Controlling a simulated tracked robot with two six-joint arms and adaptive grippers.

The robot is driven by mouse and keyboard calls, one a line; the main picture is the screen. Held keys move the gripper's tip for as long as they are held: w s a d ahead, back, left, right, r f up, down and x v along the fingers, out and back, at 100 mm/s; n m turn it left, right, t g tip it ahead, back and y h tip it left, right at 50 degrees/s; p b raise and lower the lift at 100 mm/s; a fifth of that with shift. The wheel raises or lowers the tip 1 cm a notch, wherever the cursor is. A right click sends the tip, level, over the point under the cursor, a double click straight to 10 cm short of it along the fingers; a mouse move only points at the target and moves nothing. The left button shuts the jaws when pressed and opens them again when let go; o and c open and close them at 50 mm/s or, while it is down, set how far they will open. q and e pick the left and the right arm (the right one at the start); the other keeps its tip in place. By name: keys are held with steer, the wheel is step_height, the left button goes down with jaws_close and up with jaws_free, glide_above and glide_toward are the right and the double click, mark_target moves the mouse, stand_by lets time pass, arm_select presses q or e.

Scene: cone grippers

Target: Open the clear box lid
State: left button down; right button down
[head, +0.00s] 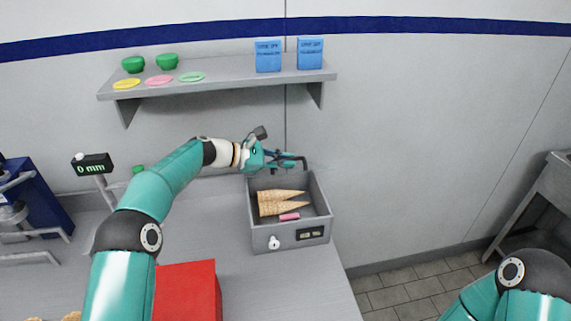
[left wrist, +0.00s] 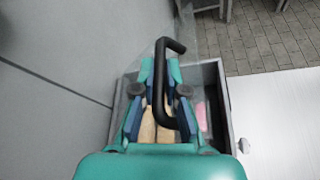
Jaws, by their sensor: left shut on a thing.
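The grey box (head: 262,236) stands open-topped to view on the counter, with ice cream cones (head: 282,202) and a pink item (head: 289,217) inside. Its clear lid is so faint that its outline is hard to make out; it seems raised at the back of the box. My left gripper (head: 284,159) is above the box's back edge, shut on the dark lid handle (head: 301,162). In the left wrist view the black bent handle (left wrist: 161,88) runs between the fingers, with the cones behind it. My right gripper is out of view.
A shelf (head: 222,79) above holds green bowls, coloured discs and two blue cartons (head: 268,56). A red block (head: 188,290) stands at the counter front, and a 0 mm display (head: 92,164) at left. The floor (head: 410,290) lies right of the counter.

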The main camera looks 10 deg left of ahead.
arm_select(q)
steer(key=shift+w+r, duration=0.15)
stand_by(0.3)
steer(key=c, duration=1.5)
jaws_free()
steer(key=shift+a, duration=0.1)
steer(key=v, duration=1.2)
